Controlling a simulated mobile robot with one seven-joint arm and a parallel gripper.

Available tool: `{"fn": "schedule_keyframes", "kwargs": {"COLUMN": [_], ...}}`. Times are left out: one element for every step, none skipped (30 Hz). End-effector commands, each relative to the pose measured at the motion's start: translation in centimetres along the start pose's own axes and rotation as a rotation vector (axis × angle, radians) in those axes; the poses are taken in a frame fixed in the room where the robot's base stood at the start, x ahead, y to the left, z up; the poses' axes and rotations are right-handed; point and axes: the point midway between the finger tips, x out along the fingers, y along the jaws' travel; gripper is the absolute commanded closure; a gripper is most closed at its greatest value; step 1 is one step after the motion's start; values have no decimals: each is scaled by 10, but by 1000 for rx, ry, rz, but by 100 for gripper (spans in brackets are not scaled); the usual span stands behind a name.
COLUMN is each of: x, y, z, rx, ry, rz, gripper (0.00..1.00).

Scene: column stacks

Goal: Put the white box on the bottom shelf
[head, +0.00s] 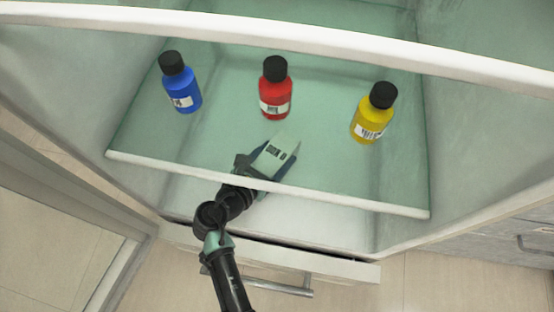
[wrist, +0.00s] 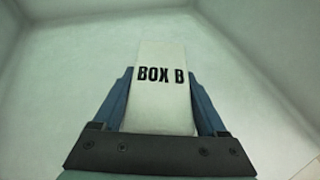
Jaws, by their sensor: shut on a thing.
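The white box (head: 275,155), marked BOX B, is held between the fingers of my gripper (head: 268,164). In the wrist view, the white box (wrist: 162,100) fills the gap between both blue fingers of my gripper (wrist: 162,105). The gripper reaches into the cabinet past the front edge of the greenish, see-through shelf (head: 210,145). The box appears to be under that shelf, as no bottles show in the wrist view. The pale bottom shelf (head: 325,220) shows below the front edge. I cannot tell whether the box touches it.
A blue bottle (head: 182,90), a red bottle (head: 275,95) and a yellow bottle (head: 370,120) stand on the see-through shelf. A drawer with a handle (head: 290,290) is below the cabinet. The wrist view shows bare surface and walls around the box.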

Motion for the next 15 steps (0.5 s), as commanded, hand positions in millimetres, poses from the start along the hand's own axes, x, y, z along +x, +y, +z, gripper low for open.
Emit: {"fn": "schedule_keyframes", "kwargs": {"x": [8,10,12,14,16,18,19,20,20,20,19,19,19,19,19], "y": [0,-1,0,0,0,0,0,0,0,0,0,0,0,0,0], "z": [3,-5,-13,-18,-23,-27,-30,-31,-32,-31,-30,-30,-29,-29,-29], "rx": [6,2,1,0,-1,0,1,1,2,3,3,3,3,3,3], "ry": [-3,-1,-1,-1,-1,-1,-1,-1,-2,-2,-2,-2,-2,-2,-2], "rz": [-2,-1,-1,0,0,0,0,0,0,0,0,0,0,0,0], "gripper": [99,99,99,99,99,99,99,99,99,99,99,99,99,99,99]}}
